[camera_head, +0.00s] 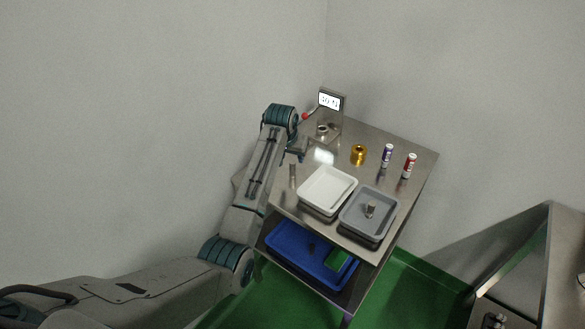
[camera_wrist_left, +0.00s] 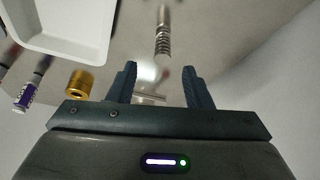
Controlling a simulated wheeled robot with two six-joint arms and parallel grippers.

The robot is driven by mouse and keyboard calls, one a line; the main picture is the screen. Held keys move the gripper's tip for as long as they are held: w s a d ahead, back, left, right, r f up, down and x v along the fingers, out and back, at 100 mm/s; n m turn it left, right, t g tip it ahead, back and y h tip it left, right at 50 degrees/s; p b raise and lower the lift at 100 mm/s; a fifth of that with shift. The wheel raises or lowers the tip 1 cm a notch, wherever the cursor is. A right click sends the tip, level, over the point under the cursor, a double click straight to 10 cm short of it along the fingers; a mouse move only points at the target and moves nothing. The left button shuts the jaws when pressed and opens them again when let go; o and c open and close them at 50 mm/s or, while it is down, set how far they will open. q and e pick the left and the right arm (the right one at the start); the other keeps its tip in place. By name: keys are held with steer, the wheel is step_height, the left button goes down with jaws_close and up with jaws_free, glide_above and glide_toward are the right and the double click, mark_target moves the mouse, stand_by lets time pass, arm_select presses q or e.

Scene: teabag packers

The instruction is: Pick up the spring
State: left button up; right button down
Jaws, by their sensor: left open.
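The spring (camera_wrist_left: 162,35) is a metal coil with a smooth upper part in the left wrist view, standing on the steel table. In the head view it seems to be the small brownish upright piece (camera_head: 293,172) left of the white tray. My left gripper (camera_head: 299,153) reaches over the table's left side, close to the spring. In the left wrist view its two fingers (camera_wrist_left: 159,70) are apart with nothing between them, and the spring lies beyond the fingertips, in line with the gap. My right gripper is not seen.
A white tray (camera_head: 308,198) and a grey tray (camera_head: 387,232) holding a small metal piece stand at the table's front. A gold part (camera_head: 359,155), a purple can (camera_head: 387,155) and a red can (camera_head: 409,166) stand behind. A lit display (camera_head: 330,101) is at the back. A blue tray (camera_head: 290,255) is below.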

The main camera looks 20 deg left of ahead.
mark_target(292, 163)
arm_select(q)
steer(key=shift+x, duration=0.75)
steer(key=shift+w+f, duration=0.1)
steer(key=shift+f, duration=0.25)
steer(key=p+x, duration=0.1)
steer(key=x, duration=0.2)
steer(key=shift+a+f, duration=0.15)
steer(key=shift+f, duration=0.05)
steer(key=shift+w+f, duration=0.15)
steer(key=shift+f, duration=0.3)
jaws_close()
